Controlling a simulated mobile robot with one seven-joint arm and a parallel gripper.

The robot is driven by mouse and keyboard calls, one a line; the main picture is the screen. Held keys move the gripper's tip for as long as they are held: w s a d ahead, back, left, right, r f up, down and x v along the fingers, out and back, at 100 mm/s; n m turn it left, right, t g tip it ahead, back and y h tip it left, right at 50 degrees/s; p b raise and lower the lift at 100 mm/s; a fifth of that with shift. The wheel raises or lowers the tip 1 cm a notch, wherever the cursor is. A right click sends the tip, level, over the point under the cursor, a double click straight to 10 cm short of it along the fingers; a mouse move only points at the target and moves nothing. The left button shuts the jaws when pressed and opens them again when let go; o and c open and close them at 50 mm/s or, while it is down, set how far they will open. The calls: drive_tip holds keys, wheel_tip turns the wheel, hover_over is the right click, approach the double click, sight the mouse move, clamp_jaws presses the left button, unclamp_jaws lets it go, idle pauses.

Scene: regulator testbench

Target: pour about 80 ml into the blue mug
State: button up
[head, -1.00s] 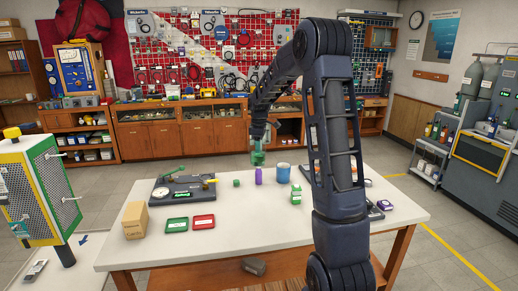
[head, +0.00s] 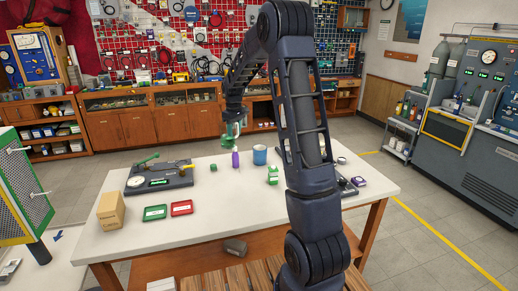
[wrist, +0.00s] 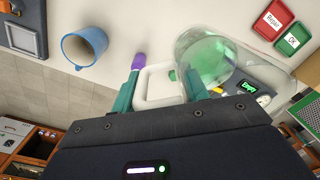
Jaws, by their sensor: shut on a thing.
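My gripper (wrist: 158,88) is shut on the pale handle (wrist: 156,102) of a clear jug (wrist: 205,50) with green liquid in it. In the head view, my gripper (head: 232,130) holds the jug above the far part of the table, over the purple bottle. The blue mug (head: 260,155) stands upright on the table, just right of the gripper. It also shows in the wrist view (wrist: 85,47), left of the fingers and apart from the jug. The mug's contents are not clear. No stream from the jug is visible.
The table's front middle is clear.

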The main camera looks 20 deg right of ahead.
drive_tip(key=w+f+m, duration=0.1)
drive_tip(key=w+m, duration=0.2)
drive_tip(key=m, duration=0.7)
drive_tip(key=w+d+f+m, duration=0.1)
drive_tip(key=w+f+m, duration=0.1)
drive_tip(key=m, duration=0.8)
drive_tip(key=w+d+f+m, duration=0.1)
drive_tip(key=w+f+m, duration=0.1)
drive_tip(key=m, duration=0.8)
drive_tip(key=shift+w+f+t, duration=0.2)
drive_tip(key=shift+w+t, duration=0.1)
drive_tip(key=shift+w, duration=0.5)
drive_tip(key=shift+d, duration=0.15)
